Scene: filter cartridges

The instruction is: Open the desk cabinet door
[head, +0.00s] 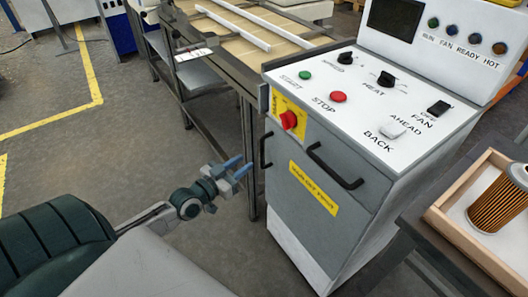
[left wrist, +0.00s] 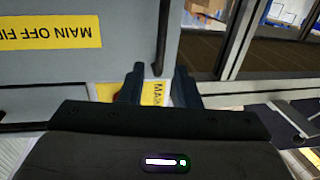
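The desk cabinet (head: 325,215) stands at the centre right in the head view, with its grey front door closed. A yellow label (head: 314,188) is on the door. A slim black upright handle (head: 265,150) is at the front's left edge, and a longer black bar handle (head: 335,166) is near the top right. My left gripper (head: 240,170) is open and empty, just left of the upright handle. In the left wrist view, a dark upright bar (left wrist: 163,38) ends between the spread fingertips of the left gripper (left wrist: 159,76); contact cannot be told. My right gripper is not in view.
A red rotary switch (head: 289,120) on a yellow plate is above the door. The sloped control panel (head: 365,105) tops the cabinet. A conveyor frame (head: 240,75) stands behind left. A wooden tray (head: 455,215) with a filter cartridge (head: 499,199) is at the right. Floor is clear at left.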

